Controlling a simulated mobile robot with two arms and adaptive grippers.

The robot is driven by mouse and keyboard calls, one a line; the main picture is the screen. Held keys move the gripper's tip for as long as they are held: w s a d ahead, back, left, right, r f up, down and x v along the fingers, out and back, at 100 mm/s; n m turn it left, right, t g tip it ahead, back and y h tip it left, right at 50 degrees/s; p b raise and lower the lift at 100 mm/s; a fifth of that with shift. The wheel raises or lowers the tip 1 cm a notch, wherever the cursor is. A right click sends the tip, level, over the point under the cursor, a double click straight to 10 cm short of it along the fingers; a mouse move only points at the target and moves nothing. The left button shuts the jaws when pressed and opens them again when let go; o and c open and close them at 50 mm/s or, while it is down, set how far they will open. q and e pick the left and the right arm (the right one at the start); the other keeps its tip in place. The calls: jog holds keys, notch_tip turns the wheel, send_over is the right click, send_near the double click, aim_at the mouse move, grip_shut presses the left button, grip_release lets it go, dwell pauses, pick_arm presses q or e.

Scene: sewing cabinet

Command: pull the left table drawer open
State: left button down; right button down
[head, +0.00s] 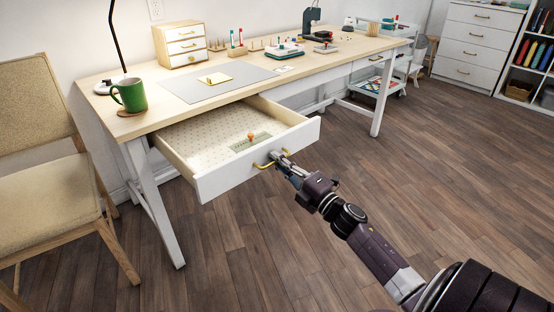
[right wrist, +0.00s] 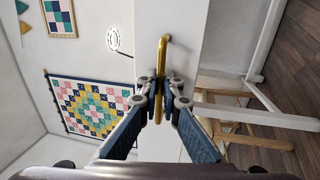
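The left table drawer (head: 255,170) stands well out from the table in the head view. Its front is white, and its patterned inside shows. My right gripper (head: 279,158) is at the brass handle (head: 264,165) on the drawer front. In the right wrist view the fingers (right wrist: 163,97) close around the middle of the brass handle (right wrist: 162,55), one on each side. My left gripper is not in view.
A green mug (head: 130,95) stands on the table (head: 240,95) near its left end. A small orange-topped item (head: 251,136) lies in the drawer. A beige chair (head: 50,160) is at the left. Open wooden floor lies in front.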

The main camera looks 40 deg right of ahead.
jog(key=c, duration=2.4)
grip_release()
jog(key=shift+s, duration=0.1)
jog(key=s, duration=0.4)
jog(key=s+f, duration=0.1)
jog(key=s, duration=0.2)
jog(key=s+d+f, duration=0.1)
jog(key=s, duration=0.3)
jog(key=shift+s+f, duration=0.1)
jog(key=shift+s, duration=0.2)
